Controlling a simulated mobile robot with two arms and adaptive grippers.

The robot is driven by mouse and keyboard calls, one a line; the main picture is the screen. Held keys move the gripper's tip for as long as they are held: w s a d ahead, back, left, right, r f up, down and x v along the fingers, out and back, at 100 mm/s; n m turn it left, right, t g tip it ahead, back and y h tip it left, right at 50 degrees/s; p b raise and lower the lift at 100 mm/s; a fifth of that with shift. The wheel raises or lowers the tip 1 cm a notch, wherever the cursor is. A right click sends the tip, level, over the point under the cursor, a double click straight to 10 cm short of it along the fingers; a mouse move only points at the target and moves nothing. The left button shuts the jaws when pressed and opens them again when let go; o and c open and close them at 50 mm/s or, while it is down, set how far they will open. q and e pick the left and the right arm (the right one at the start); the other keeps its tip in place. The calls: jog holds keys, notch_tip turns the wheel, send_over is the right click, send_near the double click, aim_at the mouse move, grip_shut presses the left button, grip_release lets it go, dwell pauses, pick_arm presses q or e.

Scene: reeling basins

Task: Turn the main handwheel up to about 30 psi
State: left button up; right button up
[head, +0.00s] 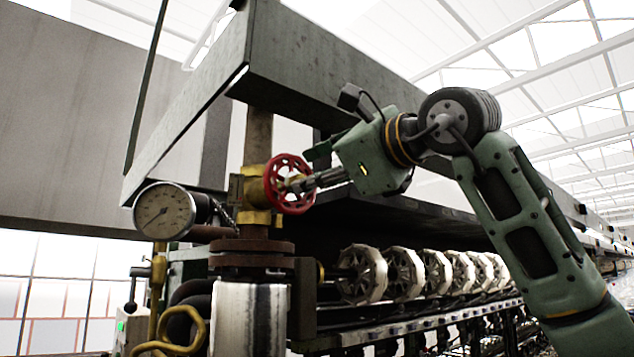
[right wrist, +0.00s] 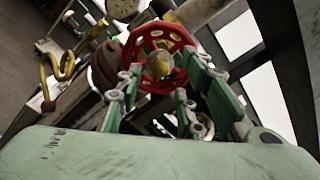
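The main handwheel (head: 290,184) is a red spoked wheel on a brass valve (head: 256,190), left of centre in the head view. In the right wrist view the handwheel (right wrist: 160,38) faces the camera with its hub in the middle. My right gripper (head: 309,182) is right at the wheel's front, coming from the right. In the right wrist view its fingers (right wrist: 163,78) are spread on both sides of the wheel; I cannot tell whether they touch the rim. The round pressure gauge (head: 163,212) is left of the valve; its reading is too small to tell. My left gripper is not in view.
A dark beam (head: 330,75) runs overhead. A row of pale reels (head: 361,274) extends right, under my arm. Yellow bent pipes (head: 180,325) are at lower left.

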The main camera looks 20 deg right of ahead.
aim_at(298, 178)
jog(key=w+m, duration=0.1)
jog(key=m, duration=0.2)
jog(key=w+m, duration=0.1)
jog(key=m, duration=0.2)
jog(key=w+a+m, duration=0.1)
jog(key=m, duration=0.1)
jog(key=shift+m, duration=0.4)
jog(key=shift+s+b, duration=0.15)
jog(key=shift+b, duration=0.15)
jog(key=c, duration=0.5)
jog(key=shift+a, duration=0.25)
grip_shut()
jog(key=shift+a, duration=0.2)
